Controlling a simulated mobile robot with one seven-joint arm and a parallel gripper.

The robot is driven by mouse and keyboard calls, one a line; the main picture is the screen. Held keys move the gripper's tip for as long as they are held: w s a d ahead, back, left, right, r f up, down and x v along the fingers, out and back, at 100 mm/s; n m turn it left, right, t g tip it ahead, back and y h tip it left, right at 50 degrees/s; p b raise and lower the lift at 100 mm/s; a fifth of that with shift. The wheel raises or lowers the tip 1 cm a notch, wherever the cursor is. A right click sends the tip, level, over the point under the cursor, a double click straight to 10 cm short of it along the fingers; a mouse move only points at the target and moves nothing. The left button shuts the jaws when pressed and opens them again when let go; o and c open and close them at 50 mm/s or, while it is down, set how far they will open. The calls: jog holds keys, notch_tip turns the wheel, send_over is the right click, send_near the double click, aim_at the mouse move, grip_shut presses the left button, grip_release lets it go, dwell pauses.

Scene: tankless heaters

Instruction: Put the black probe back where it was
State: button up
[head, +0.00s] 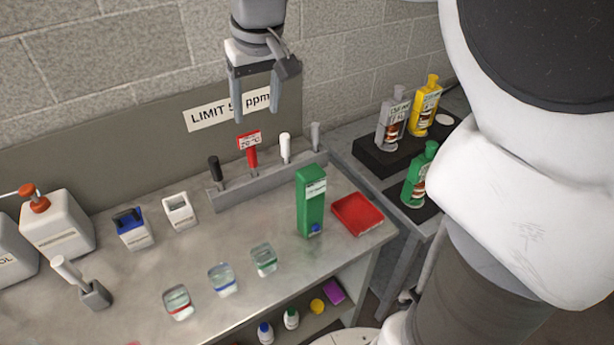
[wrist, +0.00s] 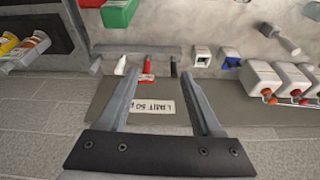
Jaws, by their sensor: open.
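The black probe (head: 215,169) stands upright in the left end of the grey rack (head: 262,184) at the back of the bench. It also shows in the wrist view (wrist: 173,67). A red probe (head: 252,155) with a red and white tag, a white probe (head: 285,148) and a grey probe (head: 315,136) stand in the same rack to its right. My gripper (head: 257,114) is open and empty, fingers down, in front of the wall panel and above the rack. It is apart from every probe. In the wrist view its fingers (wrist: 160,78) are spread wide.
Three small glass beakers (head: 221,280) stand near the bench front. A green box (head: 311,201) and red tray (head: 358,214) are at the right. White containers (head: 57,222) stand left, with a white-handled tool in a grey holder (head: 95,294). Bottles (head: 424,105) stand on a side table.

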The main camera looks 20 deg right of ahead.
jog(key=s+d+f+t, duration=0.1)
jog(key=s+f, duration=0.1)
jog(key=s, duration=0.7)
jog(key=s+d+f+m+t, duration=0.1)
jog(key=s+d+f, duration=0.1)
jog(key=s, duration=0.8)
jog(key=shift+s+d+f+m, duration=0.2)
jog(key=shift+s+f+m, duration=0.1)
